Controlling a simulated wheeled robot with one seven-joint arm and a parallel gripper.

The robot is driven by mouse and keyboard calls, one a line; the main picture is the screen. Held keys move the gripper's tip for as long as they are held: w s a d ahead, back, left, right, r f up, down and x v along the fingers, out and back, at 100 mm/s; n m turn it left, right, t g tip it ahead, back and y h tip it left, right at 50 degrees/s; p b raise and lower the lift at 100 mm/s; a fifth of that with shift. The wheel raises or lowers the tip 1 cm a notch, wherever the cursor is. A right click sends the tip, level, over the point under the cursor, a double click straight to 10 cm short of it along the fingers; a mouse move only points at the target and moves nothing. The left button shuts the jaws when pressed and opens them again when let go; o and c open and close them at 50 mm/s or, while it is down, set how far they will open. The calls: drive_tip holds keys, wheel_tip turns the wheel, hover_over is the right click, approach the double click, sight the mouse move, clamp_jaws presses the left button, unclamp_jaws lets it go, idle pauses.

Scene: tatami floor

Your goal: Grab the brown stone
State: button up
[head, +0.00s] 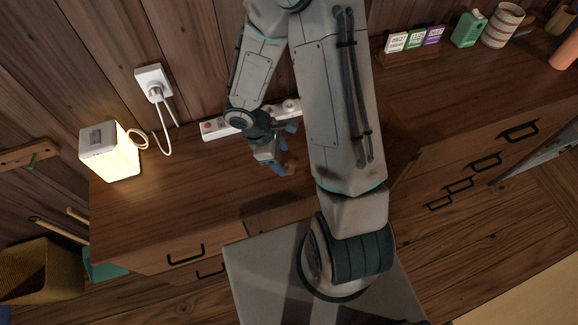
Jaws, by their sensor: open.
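A small brown, rounded thing (291,164), which looks like the brown stone, shows on the wooden counter at my gripper's fingers. It is small and partly hidden. My gripper (279,166) is open and points down over the counter, close beside the stone. I cannot tell whether the fingers are around it or touching it. My arm covers the counter just to the right.
A white power strip (222,128) lies along the wall behind my gripper. A lit lamp (111,158) stands at the left, near a plugged-in cord (163,124). Small boxes (414,40) and a striped cup (502,25) stand at the back right. The counter's left part is clear.

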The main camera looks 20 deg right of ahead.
sight(286, 164)
drive_tip(key=x, duration=0.4)
drive_tip(key=shift+w+f, duration=0.1)
drive_tip(key=shift+f, duration=0.35)
drive_tip(key=shift+c, duration=0.4)
drive_tip(key=c, duration=1.1)
